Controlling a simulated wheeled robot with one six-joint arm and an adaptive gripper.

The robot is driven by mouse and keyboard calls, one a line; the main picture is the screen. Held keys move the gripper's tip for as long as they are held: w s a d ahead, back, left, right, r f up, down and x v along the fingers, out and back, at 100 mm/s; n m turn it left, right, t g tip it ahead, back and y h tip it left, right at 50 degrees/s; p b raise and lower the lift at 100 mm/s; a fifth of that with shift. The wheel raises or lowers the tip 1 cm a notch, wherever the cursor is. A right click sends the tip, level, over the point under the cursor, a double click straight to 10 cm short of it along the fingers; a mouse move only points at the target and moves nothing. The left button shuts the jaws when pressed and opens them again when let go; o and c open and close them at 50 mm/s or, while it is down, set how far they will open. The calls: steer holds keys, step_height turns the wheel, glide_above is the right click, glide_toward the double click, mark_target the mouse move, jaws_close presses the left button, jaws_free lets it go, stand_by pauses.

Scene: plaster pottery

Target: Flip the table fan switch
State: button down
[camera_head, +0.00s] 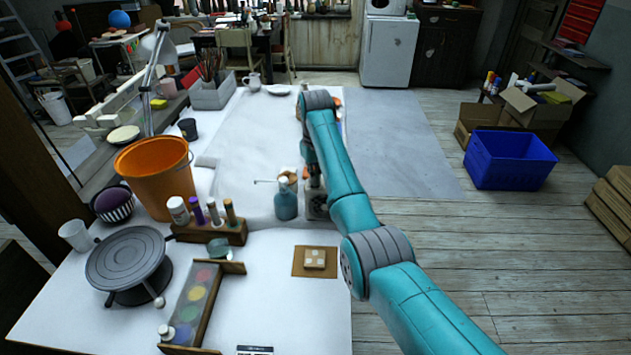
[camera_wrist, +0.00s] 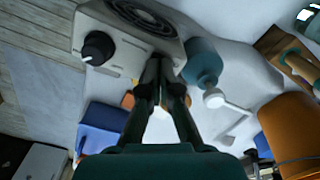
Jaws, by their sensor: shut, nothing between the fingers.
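A pale box with a black knob (camera_wrist: 98,48) and a dark round grille (camera_wrist: 143,14) shows at the top of the wrist view. I take it as the table fan, but most of it is cut off. In the head view, a pale box (camera_head: 316,207) beside the blue-green bottle is partly covered by my arm. My gripper (camera_wrist: 159,62) is shut and empty, its tips near the box's edge, right of the knob. I cannot tell whether they touch it.
The blue-green bottle (camera_head: 286,204) stands close by; it also shows right of my fingers in the wrist view (camera_wrist: 202,62). An orange bucket (camera_head: 155,180), a tool rack (camera_head: 210,232) and a turntable (camera_head: 128,258) stand left. A small tile (camera_head: 315,259) lies in front.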

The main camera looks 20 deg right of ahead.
steer(key=shift+f, duration=0.1)
steer(key=shift+r, duration=3.45)
